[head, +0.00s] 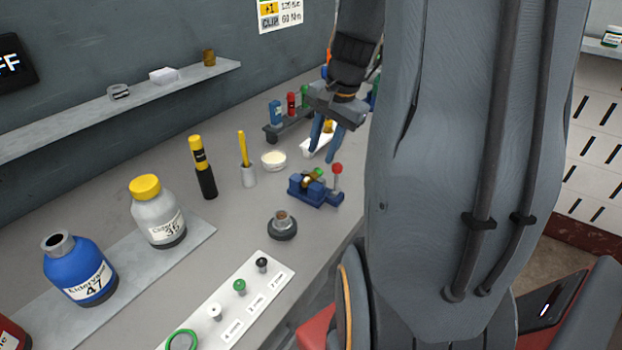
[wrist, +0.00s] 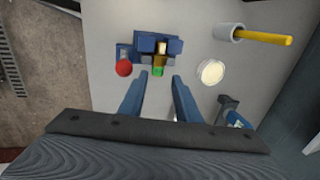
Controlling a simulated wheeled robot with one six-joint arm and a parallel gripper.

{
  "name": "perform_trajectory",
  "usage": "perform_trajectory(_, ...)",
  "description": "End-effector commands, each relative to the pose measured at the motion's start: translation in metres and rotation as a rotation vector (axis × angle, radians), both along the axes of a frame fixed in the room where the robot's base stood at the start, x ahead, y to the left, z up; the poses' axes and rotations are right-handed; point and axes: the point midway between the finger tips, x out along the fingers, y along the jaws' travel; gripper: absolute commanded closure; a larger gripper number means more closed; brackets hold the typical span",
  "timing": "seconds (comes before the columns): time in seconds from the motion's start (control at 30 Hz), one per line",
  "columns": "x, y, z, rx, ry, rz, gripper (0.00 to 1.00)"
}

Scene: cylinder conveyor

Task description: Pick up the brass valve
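The brass valve (head: 311,180), a small brass piece with a green part, sits in a blue vise (head: 325,196) on the bench. A lever with a red ball (head: 337,169) stands at the vise's right side. In the wrist view the valve (wrist: 160,60) lies between the vise jaws, just beyond the fingertips. My gripper (head: 325,149) has its blue fingers spread and pointing down, above and behind the vise in the head view. In the wrist view my gripper (wrist: 157,83) shows a clear, empty gap between its fingers, roughly in line with the valve.
A round cream dish (head: 273,160), a cup with a yellow stick (head: 248,174) and a rack of coloured bottles (head: 289,126) stand near the vise. A dark round base (head: 282,228) stands in front. Bottles and a labelled strip are farther left.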

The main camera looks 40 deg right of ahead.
Motion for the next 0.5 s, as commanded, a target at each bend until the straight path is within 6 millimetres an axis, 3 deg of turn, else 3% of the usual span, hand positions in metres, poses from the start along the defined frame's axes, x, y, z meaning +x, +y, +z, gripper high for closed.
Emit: perform_trajectory(0.5,0.008,-0.005,-0.046,0.003,0.004,-0.003,0.7)
